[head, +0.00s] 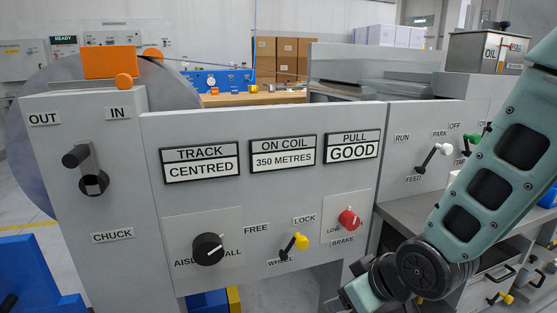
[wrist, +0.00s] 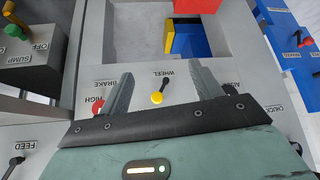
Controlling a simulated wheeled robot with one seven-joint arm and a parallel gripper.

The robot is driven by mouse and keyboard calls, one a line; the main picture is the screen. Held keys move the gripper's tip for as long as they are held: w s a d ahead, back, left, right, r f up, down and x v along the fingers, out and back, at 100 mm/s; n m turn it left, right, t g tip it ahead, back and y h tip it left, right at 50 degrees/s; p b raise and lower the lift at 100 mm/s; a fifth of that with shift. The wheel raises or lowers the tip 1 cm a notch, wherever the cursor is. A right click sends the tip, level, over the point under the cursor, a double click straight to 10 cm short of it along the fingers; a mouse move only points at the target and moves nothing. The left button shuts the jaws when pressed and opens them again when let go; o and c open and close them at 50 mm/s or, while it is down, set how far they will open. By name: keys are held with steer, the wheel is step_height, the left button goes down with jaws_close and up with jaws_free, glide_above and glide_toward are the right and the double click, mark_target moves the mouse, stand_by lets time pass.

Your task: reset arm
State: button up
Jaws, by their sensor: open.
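My gripper (wrist: 163,82) is open in the wrist view, its two grey fingers spread apart with nothing held. The yellow-knobbed WHEEL lever (wrist: 158,98) shows between the fingers in that picture; I see no contact. The red BRAKE knob (wrist: 97,104) is partly hidden by the left finger. In the head view my green arm comes down from the right and its wrist is low, in front of the panel; the fingertips are out of frame. There the WHEEL lever (head: 300,242) tilts up right toward LOCK, and the BRAKE knob (head: 349,218) is fully visible.
The grey panel (head: 250,120) also carries a black AISLE/WALL knob (head: 208,249) and a CHUCK lever (head: 77,157). A FEED lever (head: 436,155) and a grey worktop (head: 405,212) stand beside my arm. Blue bins (head: 35,270) sit at lower left.

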steer(key=s+d+r+g+h, duration=0.1)
steer(key=s+r+g+h, duration=0.4)
steer(key=s, duration=1.3)
step_height(320, 180, up, 35)
steer(key=g+y+p, duration=0.1)
steer(key=p, duration=3.2)
steer(key=shift+n+y, duration=0.4)
